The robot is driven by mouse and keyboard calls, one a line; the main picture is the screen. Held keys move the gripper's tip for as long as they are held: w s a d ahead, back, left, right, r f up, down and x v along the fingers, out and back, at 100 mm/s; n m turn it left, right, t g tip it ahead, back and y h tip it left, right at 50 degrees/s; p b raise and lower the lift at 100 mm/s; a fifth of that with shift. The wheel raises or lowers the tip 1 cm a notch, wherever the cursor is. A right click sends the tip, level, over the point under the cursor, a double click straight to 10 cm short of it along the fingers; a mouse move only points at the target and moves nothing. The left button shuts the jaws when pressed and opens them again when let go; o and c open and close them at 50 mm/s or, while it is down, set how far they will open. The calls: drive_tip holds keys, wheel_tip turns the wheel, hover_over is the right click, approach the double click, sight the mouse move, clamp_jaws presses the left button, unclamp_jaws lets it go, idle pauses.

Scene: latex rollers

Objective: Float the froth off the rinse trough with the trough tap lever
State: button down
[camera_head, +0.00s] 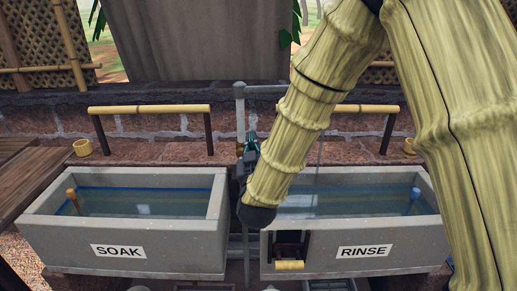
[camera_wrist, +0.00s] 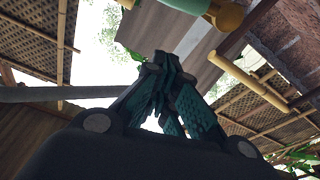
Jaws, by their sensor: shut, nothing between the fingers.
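The grey stone rinse trough (camera_head: 362,268), labelled RINSE, stands at the right in the head view, holding bluish water (camera_head: 350,203). My forearm hides part of it, and I cannot make out froth on the visible water. A grey tap pipe (camera_head: 239,118) rises between the two troughs and bends right behind my arm. A thin pale vertical line, perhaps water, shows above the rinse trough. My gripper (camera_head: 251,144) is shut and empty beside the pipe, fingers pointing up. In the wrist view its fingertips (camera_wrist: 168,62) meet, below a brass fitting (camera_wrist: 226,16); I cannot tell whether this is the lever.
The soak trough (camera_head: 165,262) stands at the left, also with water. A dark opening with a yellow bamboo handle (camera_head: 289,265) is in the rinse trough's front. Bamboo rails (camera_head: 150,109) stand behind. A wooden table (camera_head: 35,182) is at far left.

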drive_tip(key=w, duration=0.2)
drive_tip(key=w+r, duration=0.1)
drive_tip(key=w, duration=0.2)
drive_tip(key=shift+w+a+r, duration=0.1)
drive_tip(key=shift+w+r, duration=0.05)
drive_tip(key=shift+w, duration=0.2)
drive_tip(key=shift+s+d+f+p, duration=0.1)
drive_tip(key=shift+s+d+f, duration=0.05)
drive_tip(key=shift+f, duration=0.55)
drive_tip(key=shift+s+d+f+p, duration=0.1)
drive_tip(key=shift+s+d+f, duration=0.1)
drive_tip(key=shift+f, duration=0.45)
drive_tip(key=shift+s+d+f+p, duration=0.1)
drive_tip(key=shift+d+f, duration=0.05)
drive_tip(key=shift+f, duration=0.55)
drive_tip(key=shift+s+d+f+m+b, duration=0.1)
drive_tip(key=shift+d+f+m+b, duration=0.2)
drive_tip(key=shift+f+m+b, duration=0.4)
drive_tip(key=shift+r, duration=0.15)
